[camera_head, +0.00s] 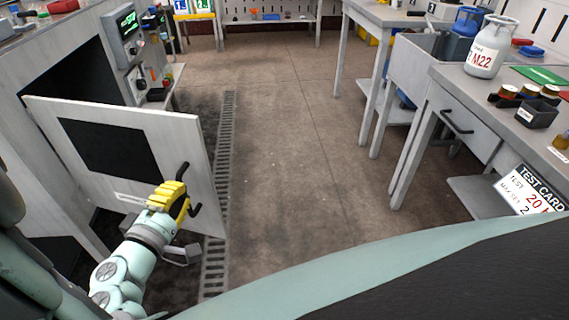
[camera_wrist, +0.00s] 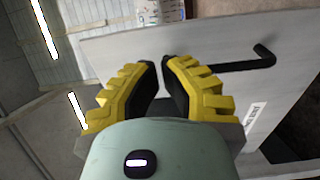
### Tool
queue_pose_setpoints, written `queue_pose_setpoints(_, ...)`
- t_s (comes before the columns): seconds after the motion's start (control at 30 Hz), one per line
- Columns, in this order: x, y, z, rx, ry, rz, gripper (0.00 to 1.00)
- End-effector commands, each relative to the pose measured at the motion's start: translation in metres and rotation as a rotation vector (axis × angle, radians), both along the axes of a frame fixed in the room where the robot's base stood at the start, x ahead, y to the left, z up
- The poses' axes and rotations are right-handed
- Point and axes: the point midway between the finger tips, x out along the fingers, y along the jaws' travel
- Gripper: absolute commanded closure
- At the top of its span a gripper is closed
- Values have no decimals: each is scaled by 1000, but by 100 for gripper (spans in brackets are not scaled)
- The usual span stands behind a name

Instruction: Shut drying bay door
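The drying bay door (camera_head: 180,133) is a pale grey panel with a dark window, standing open at the left in the head view. Its black handle (camera_head: 195,209) is near its free edge. My gripper (camera_head: 178,193) has yellow fingers with black pads and is beside the handle, in front of the door. In the wrist view, the fingertips (camera_wrist: 162,62) are a small gap apart with nothing held between them. The door face (camera_wrist: 215,45) is behind the fingers; contact cannot be told.
The bay cabinet (camera_head: 88,30) carries a control panel (camera_head: 126,33) at upper left. A floor grate (camera_head: 226,130) runs past the door's free edge. Grey benches (camera_head: 447,88) with a gas cylinder (camera_head: 487,50) stand right. The middle floor (camera_head: 290,130) is clear.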

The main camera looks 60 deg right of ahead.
Motion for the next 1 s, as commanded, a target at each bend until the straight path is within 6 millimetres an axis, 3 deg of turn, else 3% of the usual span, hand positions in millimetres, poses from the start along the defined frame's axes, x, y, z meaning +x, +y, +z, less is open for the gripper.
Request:
queue_pose_setpoints(0.2,9,-36,1,-2,-1,-14,100)
queue_pose_setpoints(0.43,21,-64,0,1,-2,-11,100)
queue_pose_setpoints(1.0,26,-73,0,1,-2,-5,100)
